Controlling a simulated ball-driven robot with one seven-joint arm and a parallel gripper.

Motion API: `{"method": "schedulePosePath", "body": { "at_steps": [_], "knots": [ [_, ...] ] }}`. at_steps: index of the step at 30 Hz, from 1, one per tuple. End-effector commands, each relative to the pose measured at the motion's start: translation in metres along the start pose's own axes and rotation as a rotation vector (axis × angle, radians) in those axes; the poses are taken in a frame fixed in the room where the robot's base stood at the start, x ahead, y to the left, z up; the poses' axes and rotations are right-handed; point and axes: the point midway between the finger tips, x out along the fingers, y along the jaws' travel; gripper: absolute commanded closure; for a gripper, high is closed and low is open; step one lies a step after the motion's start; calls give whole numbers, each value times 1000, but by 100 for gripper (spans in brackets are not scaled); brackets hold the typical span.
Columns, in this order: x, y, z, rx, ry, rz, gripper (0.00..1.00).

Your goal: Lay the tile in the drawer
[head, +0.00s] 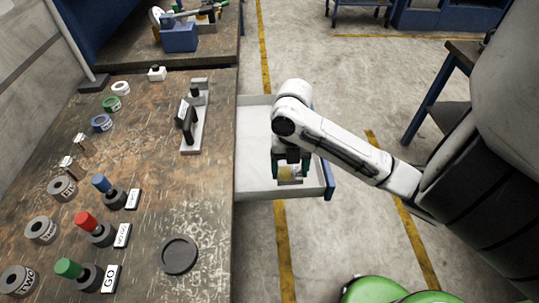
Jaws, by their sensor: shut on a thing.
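My gripper (290,168) points down over the open drawer (252,150) and is shut on the tile (287,174). The tile shows as a small yellowish and grey piece between the fingers, near the drawer's front right part. The drawer is white inside with a blue front and is pulled out from the right side of the workbench. I cannot tell whether the tile touches the drawer floor. My arm hides part of the drawer's right side.
The worn workbench (150,235) fills the left. It carries a stand (193,125), a dark round disc (179,254), labelled rings and several gauges with green, red (86,222) and blue handles. The drawer's left half is bare. A dark-topped table (455,60) stands at right.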

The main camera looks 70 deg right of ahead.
Motion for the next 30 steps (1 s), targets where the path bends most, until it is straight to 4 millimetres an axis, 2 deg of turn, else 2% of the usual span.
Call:
{"method": "schedulePosePath", "body": {
  "at_steps": [6,9,13,15,19,26,30],
  "knots": [
    [15,6,47,1,2,0,84],
    [21,8,65,1,1,1,84],
    [44,10,86,1,3,1,84],
    [48,9,97,1,1,-2,84],
    [58,9,112,1,-1,-2,84],
    [68,10,123,2,-2,-2,84],
    [86,10,127,2,0,-1,84]
  ]
}}
